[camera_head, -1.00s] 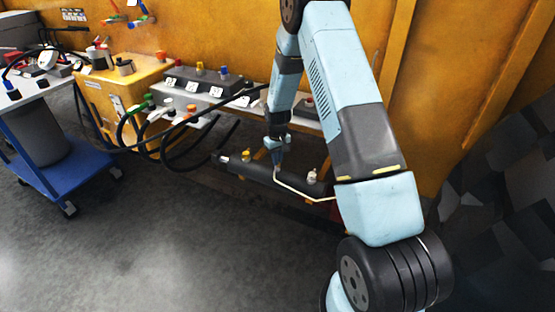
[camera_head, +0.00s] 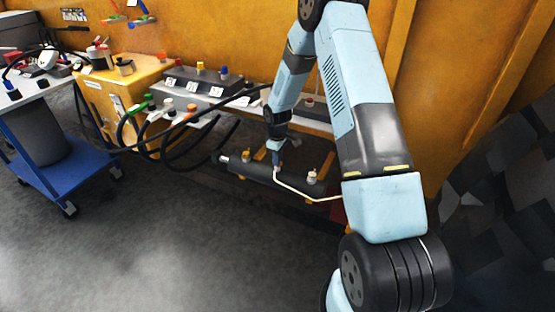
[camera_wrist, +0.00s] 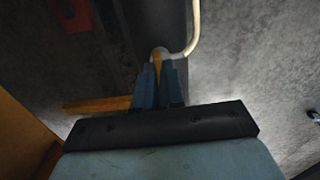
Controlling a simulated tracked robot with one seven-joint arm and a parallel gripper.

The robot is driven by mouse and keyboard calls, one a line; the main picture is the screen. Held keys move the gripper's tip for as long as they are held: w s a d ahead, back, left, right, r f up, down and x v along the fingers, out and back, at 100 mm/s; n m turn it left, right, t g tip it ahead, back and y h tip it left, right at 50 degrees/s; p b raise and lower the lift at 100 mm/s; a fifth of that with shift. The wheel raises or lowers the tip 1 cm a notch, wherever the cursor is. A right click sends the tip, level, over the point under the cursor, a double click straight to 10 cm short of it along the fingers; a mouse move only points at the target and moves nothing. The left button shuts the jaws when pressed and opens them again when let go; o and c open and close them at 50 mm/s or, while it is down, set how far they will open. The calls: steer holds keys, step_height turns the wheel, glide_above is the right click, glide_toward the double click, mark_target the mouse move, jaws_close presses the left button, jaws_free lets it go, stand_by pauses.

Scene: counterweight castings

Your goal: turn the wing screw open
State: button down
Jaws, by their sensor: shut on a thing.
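A dark cylinder (camera_head: 293,189) lies low in front of the yellow wall in the head view and runs up the wrist view (camera_wrist: 150,22). My gripper (camera_head: 276,168) points down at the middle of it. In the wrist view, the blue fingers of my gripper (camera_wrist: 158,72) are shut on a small yellow-orange piece, which I take as the wing screw (camera_wrist: 157,63). Only its upper part shows between the fingertips. A pale bent tube (camera_head: 300,193) starts right beside the fingertips and also shows in the wrist view (camera_wrist: 194,30).
A brass fitting (camera_head: 246,155) and a cream-topped fitting (camera_head: 312,177) stand on the cylinder at either side of my gripper. Black hoses (camera_head: 165,150) hang to the left from a shelf with numbered blocks (camera_head: 192,88). A blue cart (camera_head: 65,180) stands far left. The grey floor in front is clear.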

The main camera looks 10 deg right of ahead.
stand_by(0.4)
steer(key=c, duration=1.2)
jaws_free()
steer(key=shift+c, duration=0.2)
step_height(320, 180, up, 14)
steer(key=shift+f, duration=0.15)
steer(key=s+d+r+m+t, duration=0.1)
steer(key=s+r+m, duration=0.1)
steer(key=s+r, duration=0.7)
steer(key=s+d+r+m+t, duration=0.15)
steer(key=s+r, duration=0.45)
steer(key=r, duration=0.8)
steer(key=s+r+m+t, duration=0.1)
steer(key=s+r+m, duration=0.2)
steer(key=s, duration=0.9)
steer(key=s+d+r+m+t, duration=0.1)
steer(key=s+r+m, duration=0.3)
steer(key=s, duration=0.8)
steer(key=shift+s+r+t, duration=0.25)
steer(key=shift+r+t, duration=0.25)
steer(key=shift+t, duration=0.05)
